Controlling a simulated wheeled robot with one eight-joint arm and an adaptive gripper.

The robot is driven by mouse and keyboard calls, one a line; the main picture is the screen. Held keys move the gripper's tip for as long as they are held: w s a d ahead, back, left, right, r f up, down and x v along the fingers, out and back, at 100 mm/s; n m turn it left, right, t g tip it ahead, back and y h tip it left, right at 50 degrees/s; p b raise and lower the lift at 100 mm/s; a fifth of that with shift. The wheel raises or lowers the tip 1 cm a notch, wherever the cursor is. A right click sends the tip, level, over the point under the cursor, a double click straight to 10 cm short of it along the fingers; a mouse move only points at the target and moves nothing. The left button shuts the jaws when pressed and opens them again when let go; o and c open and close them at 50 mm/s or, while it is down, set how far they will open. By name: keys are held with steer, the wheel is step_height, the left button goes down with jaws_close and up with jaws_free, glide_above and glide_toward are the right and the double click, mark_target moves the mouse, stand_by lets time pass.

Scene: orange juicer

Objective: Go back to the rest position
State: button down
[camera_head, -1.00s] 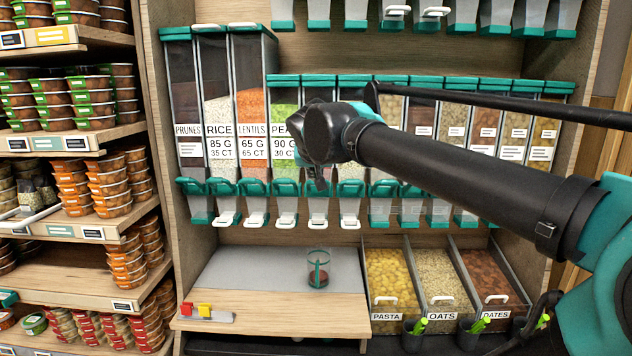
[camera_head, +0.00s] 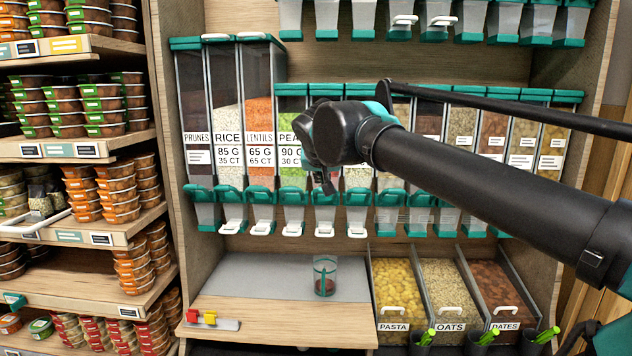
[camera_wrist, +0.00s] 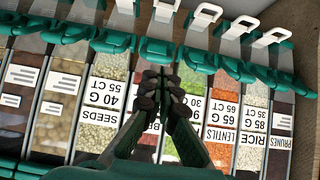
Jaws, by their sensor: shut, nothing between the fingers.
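My gripper (camera_wrist: 167,78) is shut and empty in the wrist view, its fingertips together in front of the dispenser row, which appears upside down there. In the head view my gripper (camera_head: 326,182) is partly hidden behind my wrist, in front of the middle dispensers. My arm reaches in from the right edge. A clear cup (camera_head: 325,275) with some dark contents stands upright on the grey counter surface (camera_head: 255,272), below and apart from my gripper.
Labelled dispensers for rice (camera_head: 228,125), lentils (camera_head: 259,125) and others line the back. Bins of pasta (camera_head: 398,285), oats (camera_head: 447,285) and dates (camera_head: 500,288) are at lower right. Shelves of stacked food tubs (camera_head: 70,110) stand at left. A small red and yellow item (camera_head: 208,319) lies at the counter's front.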

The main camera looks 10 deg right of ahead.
steer(key=s+d+f+g, duration=0.1)
steer(key=d+f, duration=0.1)
steer(key=f, duration=0.5)
steer(key=s+d+f+g, duration=0.1)
steer(key=d+f, duration=0.1)
steer(key=f, duration=0.6)
steer(key=s+f+g, duration=0.1)
steer(key=s+f, duration=0.4)
steer(key=f, duration=0.3)
steer(key=s+d+f+n+g+y, duration=0.1)
steer(key=s+f, duration=0.4)
steer(key=f, duration=0.3)
steer(key=s+d+f+n+g+y, duration=0.1)
steer(key=s+f, duration=0.4)
steer(key=f, duration=0.3)
steer(key=shift+s+d+f+g, duration=0.2)
steer(key=shift+s+g, duration=0.05)
steer(key=shift+g, duration=0.15)
